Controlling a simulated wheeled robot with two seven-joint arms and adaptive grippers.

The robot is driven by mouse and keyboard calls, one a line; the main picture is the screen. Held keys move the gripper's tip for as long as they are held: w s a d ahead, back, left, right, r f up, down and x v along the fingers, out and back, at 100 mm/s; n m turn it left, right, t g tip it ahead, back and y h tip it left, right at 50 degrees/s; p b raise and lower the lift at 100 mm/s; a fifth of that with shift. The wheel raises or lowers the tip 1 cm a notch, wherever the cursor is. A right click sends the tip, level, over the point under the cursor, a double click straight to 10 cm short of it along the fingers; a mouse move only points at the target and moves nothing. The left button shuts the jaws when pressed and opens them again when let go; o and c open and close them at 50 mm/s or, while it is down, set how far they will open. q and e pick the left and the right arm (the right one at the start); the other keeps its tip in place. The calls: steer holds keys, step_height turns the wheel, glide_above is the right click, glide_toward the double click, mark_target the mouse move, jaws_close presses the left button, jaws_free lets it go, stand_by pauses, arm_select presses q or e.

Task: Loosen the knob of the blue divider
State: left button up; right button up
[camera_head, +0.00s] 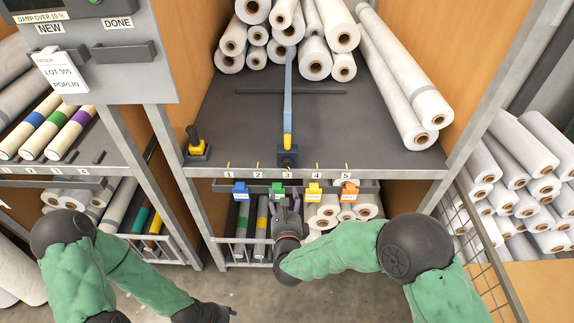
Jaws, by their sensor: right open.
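The blue divider (288,88) is a narrow upright plate on the dark shelf, between the stacked white rolls and the shelf's front edge. Its lower front end is yellow. A small dark-blue block (287,157) sits at its foot by mark 3, with what looks like the knob on it; details are too small to tell. My right gripper (287,208) is open and empty. It is below the shelf's front edge, under the divider's foot and apart from it. My left arm's dark end (203,312) is low at the bottom edge; its fingers cannot be made out.
A yellow-and-black stand (196,146) is at the shelf's left. White rolls (405,100) lean at the right.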

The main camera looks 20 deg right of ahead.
mark_target(287, 165)
steer(key=w+d+r+m, duration=0.1)
steer(key=w, duration=0.2)
steer(key=w+d+r+m+t+h+b, duration=0.1)
steer(key=w+m, duration=0.1)
steer(key=w, duration=0.1)
steer(key=w+d+r+m+b, duration=0.1)
steer(key=w, duration=0.2)
steer(key=shift+w+d+r+h, duration=0.15)
steer(key=shift+w+r+h, duration=0.1)
steer(key=shift+w+h, duration=0.05)
steer(key=c, duration=1.2)
steer(key=shift+o, duration=0.2)
steer(key=shift+r, duration=0.1)
